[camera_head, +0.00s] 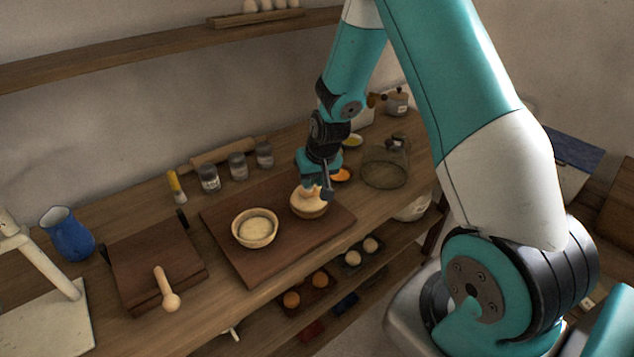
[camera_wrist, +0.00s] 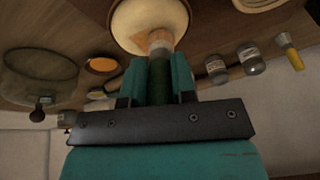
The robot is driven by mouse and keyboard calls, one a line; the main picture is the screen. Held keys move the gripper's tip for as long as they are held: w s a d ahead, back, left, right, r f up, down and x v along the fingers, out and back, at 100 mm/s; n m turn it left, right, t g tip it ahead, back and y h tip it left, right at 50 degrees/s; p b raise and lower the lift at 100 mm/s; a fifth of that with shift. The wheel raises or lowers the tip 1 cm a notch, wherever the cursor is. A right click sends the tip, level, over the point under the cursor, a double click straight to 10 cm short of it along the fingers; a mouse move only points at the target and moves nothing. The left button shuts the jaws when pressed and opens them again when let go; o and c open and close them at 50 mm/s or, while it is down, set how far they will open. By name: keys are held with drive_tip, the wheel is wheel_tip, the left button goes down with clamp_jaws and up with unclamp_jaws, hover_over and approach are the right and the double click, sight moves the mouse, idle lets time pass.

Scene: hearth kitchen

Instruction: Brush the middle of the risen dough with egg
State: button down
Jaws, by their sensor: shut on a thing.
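My gripper (camera_head: 315,186) is shut on a brush with a dark green handle (camera_wrist: 160,82). The brush points down at the risen dough (camera_head: 308,199), a pale dome in the right-hand bowl (camera_head: 312,213). In the wrist view the pale bristles (camera_wrist: 160,42) overlap the near part of the dough (camera_wrist: 135,18); I cannot tell whether they press on it. A small dish of orange egg (camera_head: 341,175) stands just behind and to the right of that bowl, and also shows in the wrist view (camera_wrist: 102,64). A second bowl (camera_head: 255,240) with flatter dough is to the left.
Both bowls are on a dark wooden board (camera_head: 275,272). Several jars (camera_head: 237,166), a rolling pin (camera_head: 222,152) and a yellow-handled tool (camera_head: 176,186) line the back. A wire-like round cover (camera_head: 385,165) stands right. A blue jug (camera_head: 67,235) and wooden box (camera_head: 152,262) are left.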

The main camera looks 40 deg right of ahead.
drive_tip(key=shift+w+f, duration=0.1)
drive_tip(key=shift+w, duration=0.1)
idle(1.2)
drive_tip(key=shift+r+p, duration=2)
drive_tip(key=shift+r, duration=1.1)
drive_tip(key=shift+r+p, duration=1.15)
drive_tip(key=shift+r, duration=0.4)
